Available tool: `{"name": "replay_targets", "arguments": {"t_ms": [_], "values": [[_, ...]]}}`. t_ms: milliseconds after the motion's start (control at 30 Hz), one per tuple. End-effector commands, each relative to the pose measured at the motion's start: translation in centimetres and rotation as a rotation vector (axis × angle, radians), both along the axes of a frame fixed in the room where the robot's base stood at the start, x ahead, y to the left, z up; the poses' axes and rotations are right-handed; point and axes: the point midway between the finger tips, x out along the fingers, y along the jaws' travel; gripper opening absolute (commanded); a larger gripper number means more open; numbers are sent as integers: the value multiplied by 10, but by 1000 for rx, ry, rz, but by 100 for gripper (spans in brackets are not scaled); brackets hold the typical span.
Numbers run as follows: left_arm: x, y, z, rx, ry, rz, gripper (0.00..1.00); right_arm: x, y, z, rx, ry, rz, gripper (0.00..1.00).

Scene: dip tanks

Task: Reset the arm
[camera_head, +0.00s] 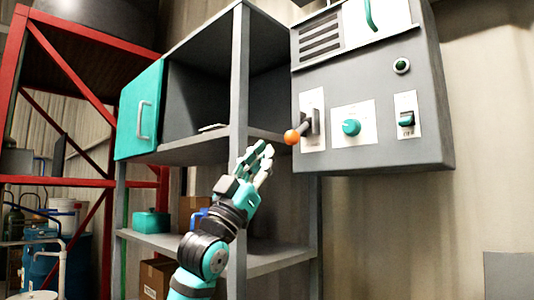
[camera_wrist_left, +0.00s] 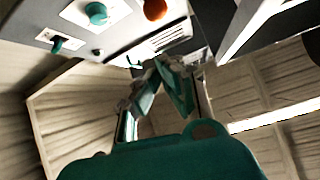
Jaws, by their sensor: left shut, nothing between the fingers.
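My left gripper (camera_head: 258,158) is raised in the middle of the head view, with its fingers pointing up. It is shut and empty. It stands in front of the grey shelf post, just left of and below an orange-knobbed lever (camera_head: 293,136) on the grey control box (camera_head: 385,110). It looks apart from the lever. In the left wrist view the fingers (camera_wrist_left: 165,75) come together, with the orange knob (camera_wrist_left: 155,9) beyond them at the top. My right gripper is in neither view.
The control box also carries a teal dial (camera_head: 351,127) and a teal switch (camera_head: 406,118). A grey shelf unit (camera_head: 240,90) with an open teal door (camera_head: 139,112) stands close behind my arm. A red rack (camera_head: 75,183) is at the left. The wall right of the box is clear.

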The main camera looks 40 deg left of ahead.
Motion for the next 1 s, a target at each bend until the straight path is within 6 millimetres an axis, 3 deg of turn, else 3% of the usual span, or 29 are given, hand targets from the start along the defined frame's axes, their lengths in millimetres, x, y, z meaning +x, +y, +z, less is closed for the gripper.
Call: {"name": "replay_targets", "arguments": {"t_ms": [200,500,633,767,900,1000], "values": [[0,0,0,0,0,0,0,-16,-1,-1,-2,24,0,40],[1,-1,-1,0,3,-1,0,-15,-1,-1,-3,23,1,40],[18,-9,-23,7,59,-1,0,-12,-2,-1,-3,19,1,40],[56,-29,-85,24,210,-1,0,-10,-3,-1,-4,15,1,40],[94,-57,-182,47,428,5,0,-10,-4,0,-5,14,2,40],[109,-75,-255,61,586,9,0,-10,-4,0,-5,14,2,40]]}}
